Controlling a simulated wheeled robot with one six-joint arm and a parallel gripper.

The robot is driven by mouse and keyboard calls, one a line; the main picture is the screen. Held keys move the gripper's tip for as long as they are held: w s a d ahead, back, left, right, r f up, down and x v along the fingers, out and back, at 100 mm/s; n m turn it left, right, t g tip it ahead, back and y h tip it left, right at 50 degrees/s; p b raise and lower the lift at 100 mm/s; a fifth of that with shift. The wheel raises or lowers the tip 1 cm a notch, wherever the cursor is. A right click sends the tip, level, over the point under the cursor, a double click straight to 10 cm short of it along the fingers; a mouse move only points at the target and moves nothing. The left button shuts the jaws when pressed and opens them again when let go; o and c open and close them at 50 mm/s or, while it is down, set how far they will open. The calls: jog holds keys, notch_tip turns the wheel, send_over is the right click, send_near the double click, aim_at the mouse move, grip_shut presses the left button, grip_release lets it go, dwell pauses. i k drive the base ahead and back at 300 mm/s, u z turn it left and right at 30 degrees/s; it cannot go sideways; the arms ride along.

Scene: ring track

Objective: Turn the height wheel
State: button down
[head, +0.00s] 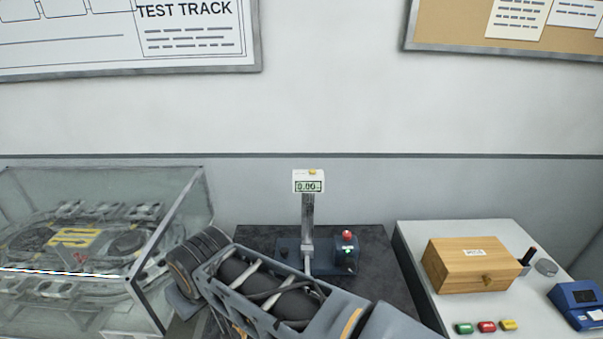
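I cannot make out a height wheel in the head view. A stand with an upright grey post (307,220) carries a white display box (308,182) that reads about 0.00, with a small yellow part on top. A dark box (345,254) with a red button (347,235) and a small green light sits at the right of the post's foot. My arm crosses the bottom centre in front of the stand and hides part of its lower area. My gripper does not show in this view.
A clear case (180,225) over a model track stands at left. A white table (410,235) at right holds a wooden box (470,265), several small coloured blocks (487,327) and a blue device (577,303). Dark tabletop (378,255) is bare beside the stand.

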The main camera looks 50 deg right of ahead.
aim_at(348, 265)
jog(key=k, duration=0.4)
jog(key=u, duration=1)
jog(key=i, duration=0.45)
jog(key=z, duration=3.2)
